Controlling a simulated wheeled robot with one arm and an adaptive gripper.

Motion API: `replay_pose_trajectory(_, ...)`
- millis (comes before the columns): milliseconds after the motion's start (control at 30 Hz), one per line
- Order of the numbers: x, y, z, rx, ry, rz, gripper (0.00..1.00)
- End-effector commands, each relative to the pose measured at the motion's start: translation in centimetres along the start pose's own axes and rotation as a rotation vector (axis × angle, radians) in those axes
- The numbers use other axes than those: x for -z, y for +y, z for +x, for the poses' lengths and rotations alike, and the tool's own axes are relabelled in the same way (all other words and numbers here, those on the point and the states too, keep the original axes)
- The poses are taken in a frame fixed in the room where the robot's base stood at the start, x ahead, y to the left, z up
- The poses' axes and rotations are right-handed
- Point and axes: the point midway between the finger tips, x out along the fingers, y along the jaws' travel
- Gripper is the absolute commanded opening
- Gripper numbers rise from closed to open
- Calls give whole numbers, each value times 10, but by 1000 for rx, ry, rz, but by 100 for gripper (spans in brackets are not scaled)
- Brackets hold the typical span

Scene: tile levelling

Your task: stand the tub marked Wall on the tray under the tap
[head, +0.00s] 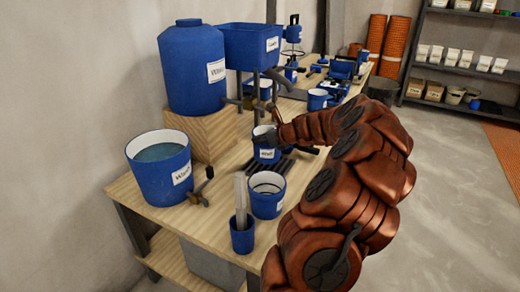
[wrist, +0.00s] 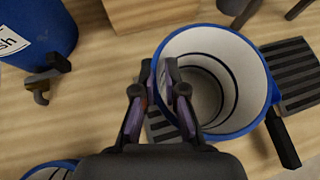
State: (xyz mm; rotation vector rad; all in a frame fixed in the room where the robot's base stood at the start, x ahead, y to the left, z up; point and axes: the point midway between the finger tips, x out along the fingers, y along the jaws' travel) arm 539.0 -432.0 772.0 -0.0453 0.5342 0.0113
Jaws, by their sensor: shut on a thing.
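The blue tub with a white inside (head: 267,153) has a label that seems to read Wall. My gripper (wrist: 160,72) is shut on its rim, with one finger inside and one outside. The tub (wrist: 232,112) looks upright. It is over the dark slatted tray (wrist: 300,72), which shows on both sides of it; I cannot tell if they touch. In the head view the tray (head: 283,168) is partly hidden by the tub. A dark tap spout (head: 233,101) sticks out near the big blue barrel (head: 192,65), behind and left of the tub.
The barrel stands on a wooden block (head: 213,136). A water-filled bucket (head: 146,178), another blue tub (head: 267,205) and a small pot with a paddle (head: 242,239) stand on the near bench (head: 130,195). A blue hopper (head: 240,50) stands behind. More tools fill the far bench.

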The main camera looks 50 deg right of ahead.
Motion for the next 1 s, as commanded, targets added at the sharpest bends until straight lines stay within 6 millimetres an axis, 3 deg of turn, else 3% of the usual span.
replay_pose_trajectory(367,28,1,18,1,-2,1,0)
replay_pose_trajectory(667,29,0,18,2,-2,0,0)
replay_pose_trajectory(700,29,0,18,2,-2,1,11)
replay_pose_trajectory(933,30,1,18,2,-2,0,35)
replay_pose_trajectory(1000,30,0,19,2,-1,0,37)
